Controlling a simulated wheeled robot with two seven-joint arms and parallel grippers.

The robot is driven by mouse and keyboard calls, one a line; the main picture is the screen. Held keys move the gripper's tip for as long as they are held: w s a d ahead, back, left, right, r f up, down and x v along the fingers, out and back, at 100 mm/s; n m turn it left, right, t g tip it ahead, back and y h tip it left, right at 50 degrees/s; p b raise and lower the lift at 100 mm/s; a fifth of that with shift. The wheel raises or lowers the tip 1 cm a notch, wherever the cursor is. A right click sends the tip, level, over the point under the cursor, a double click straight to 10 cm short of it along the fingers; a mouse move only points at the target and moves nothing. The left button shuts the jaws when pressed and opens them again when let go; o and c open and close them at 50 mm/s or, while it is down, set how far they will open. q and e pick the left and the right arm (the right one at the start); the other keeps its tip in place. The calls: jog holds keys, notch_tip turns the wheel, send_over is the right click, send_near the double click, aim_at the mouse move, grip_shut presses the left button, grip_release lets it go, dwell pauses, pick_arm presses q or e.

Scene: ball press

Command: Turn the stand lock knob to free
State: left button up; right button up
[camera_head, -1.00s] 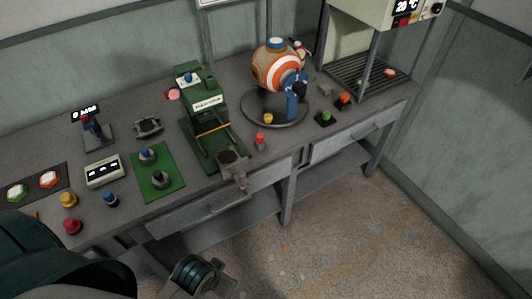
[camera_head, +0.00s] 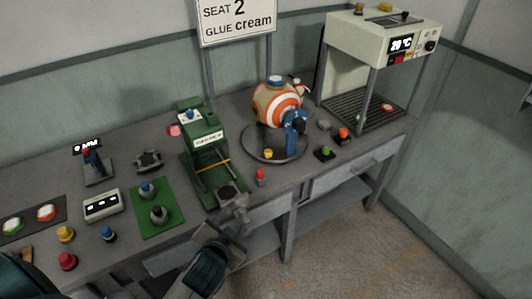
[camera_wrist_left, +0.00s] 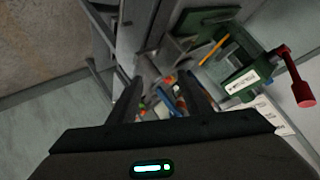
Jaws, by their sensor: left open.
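The stand is a dark round base (camera_head: 252,147) with a blue post (camera_head: 294,145), bearing an orange and white striped ball (camera_head: 272,104). A dark knob (camera_head: 299,126) shows on the blue post, and a small yellow knob (camera_head: 268,154) sits on the base. I cannot tell which is the lock knob, or its setting. My left gripper (camera_head: 232,225) is open and empty, in front of the table edge, below and left of the stand, apart from it. In the left wrist view the open fingers (camera_wrist_left: 162,88) frame the distant blue post (camera_wrist_left: 167,103). My right gripper is out of view.
A green press (camera_head: 205,150) stands left of the stand, its grey front part (camera_head: 232,193) close to my left gripper. A cream oven-like unit (camera_head: 375,40) is at right.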

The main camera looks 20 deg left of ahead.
pick_arm(q)
jog(key=w+d+r+m+t+h, duration=0.25)
jog(key=w+r+m+t, duration=0.25)
jog(key=w+r, duration=0.35)
jog(key=w+d+r+m+t+h, duration=0.2)
jog(key=w+d+r+m+t, duration=0.25)
jog(key=w+r, duration=0.4)
jog(key=w+d+r+m+g+h, duration=0.2)
jog(key=w+d+m+g+h, duration=0.25)
jog(key=m, duration=0.55)
jog(key=w+d+r+m+g+h, duration=0.1)
jog(key=d+r+m+g+h, duration=0.15)
jog(key=d+m+h, duration=0.5)
jog(key=w+a+f+m+g+y, duration=0.45)
jog(key=a+f+m+g, duration=0.2)
jog(key=f+m, duration=0.2)
jog(key=w+a+g+y, duration=0.1)
jog(key=a+y, duration=0.2)
jog(key=a, duration=0.6)
jog(key=w+a+f+m+g+y, duration=0.1)
jog(key=a+y, duration=0.3)
jog(key=a, duration=0.6)
jog(key=shift+w+f+g+y, duration=0.3)
jog(key=shift+w+g, duration=0.15)
jog(key=shift+g, duration=0.25)
